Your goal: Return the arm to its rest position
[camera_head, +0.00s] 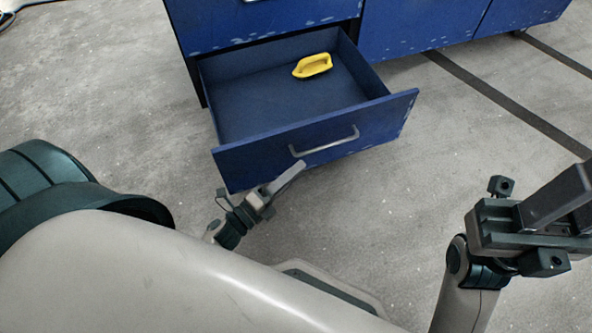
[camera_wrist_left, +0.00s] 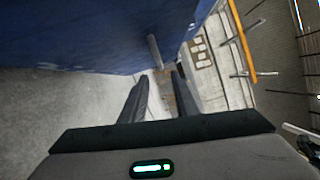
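My left gripper (camera_head: 290,173) is just in front of the open blue drawer (camera_head: 262,152), below its handle (camera_head: 325,143). In the left wrist view its two fingers (camera_wrist_left: 157,95) stand apart with nothing between them. The drawer front (camera_wrist_left: 95,35) and handle (camera_wrist_left: 154,50) show ahead of the fingers; I cannot tell whether a finger touches the handle. My right gripper (camera_head: 565,195) is at the right edge of the head view, partly cut off. A yellow boat-shaped object (camera_head: 313,66) lies inside the drawer, near its back.
The drawer belongs to a blue cabinet (camera_head: 260,22) at the back, with more blue units (camera_head: 425,25) to its right. The grey concrete floor (camera_head: 100,80) is clear left of the drawer. Dark stripes (camera_head: 500,95) cross the floor at right.

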